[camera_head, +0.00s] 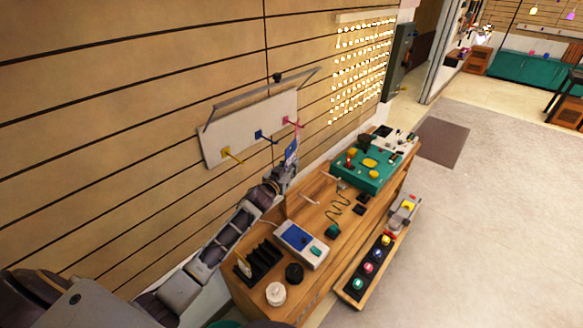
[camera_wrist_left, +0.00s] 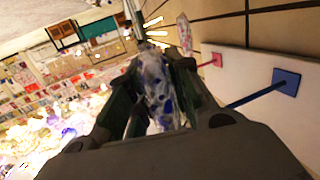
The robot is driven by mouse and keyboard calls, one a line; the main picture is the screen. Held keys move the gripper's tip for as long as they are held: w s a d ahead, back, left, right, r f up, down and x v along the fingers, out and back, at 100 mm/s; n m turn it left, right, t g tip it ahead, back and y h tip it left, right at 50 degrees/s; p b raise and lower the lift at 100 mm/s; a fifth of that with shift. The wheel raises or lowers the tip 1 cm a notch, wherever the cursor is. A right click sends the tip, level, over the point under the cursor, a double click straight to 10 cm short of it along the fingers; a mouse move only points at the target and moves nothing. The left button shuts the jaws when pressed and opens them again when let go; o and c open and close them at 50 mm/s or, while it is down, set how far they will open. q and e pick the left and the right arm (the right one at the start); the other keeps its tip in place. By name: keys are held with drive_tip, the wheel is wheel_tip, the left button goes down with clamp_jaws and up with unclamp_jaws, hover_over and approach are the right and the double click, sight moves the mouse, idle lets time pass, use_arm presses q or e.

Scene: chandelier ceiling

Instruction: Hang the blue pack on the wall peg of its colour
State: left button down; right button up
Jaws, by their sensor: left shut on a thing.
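The blue pack (camera_head: 291,151) is small, blue and white, and upright at the tip of my left gripper (camera_head: 284,170). In the left wrist view, the fingers (camera_wrist_left: 155,100) are shut on the pack (camera_wrist_left: 157,88), which extends past them. A pale wall board carries the blue peg (camera_head: 260,135), between a yellow peg (camera_head: 228,153) and a pink peg (camera_head: 288,122). The pack is to the right of the blue peg and below the pink one, apart from the blue peg in the picture. The blue peg (camera_wrist_left: 286,81) is right of the fingers in the wrist view. My right gripper is out of view.
The pale board (camera_head: 210,146) is fixed to the slatted wall. Below stands a wooden bench (camera_head: 330,245) with a black rack (camera_head: 258,263), a blue-screened box (camera_head: 302,243) and a green case (camera_head: 372,167). A low tray of coloured buttons (camera_head: 354,291) lies alongside. Open floor is at right.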

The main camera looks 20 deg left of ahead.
use_arm(q)
drive_tip(key=shift+w+a, duration=0.2)
drive_tip(key=shift+a, duration=0.25)
drive_tip(key=w+a+f+b, duration=0.1)
drive_tip(key=w+a+b, duration=0.1)
drive_tip(key=a, duration=0.6)
drive_tip(key=shift+w+a+f+b, duration=0.2)
drive_tip(key=shift+w+a+b, duration=0.15)
drive_tip(key=shift+w, duration=0.15)
idle(1.2)
drive_tip(key=shift+a, duration=0.1)
idle(0.6)
drive_tip(key=c, duration=1.2)
unclamp_jaws()
drive_tip(key=shift+f, duration=0.1)
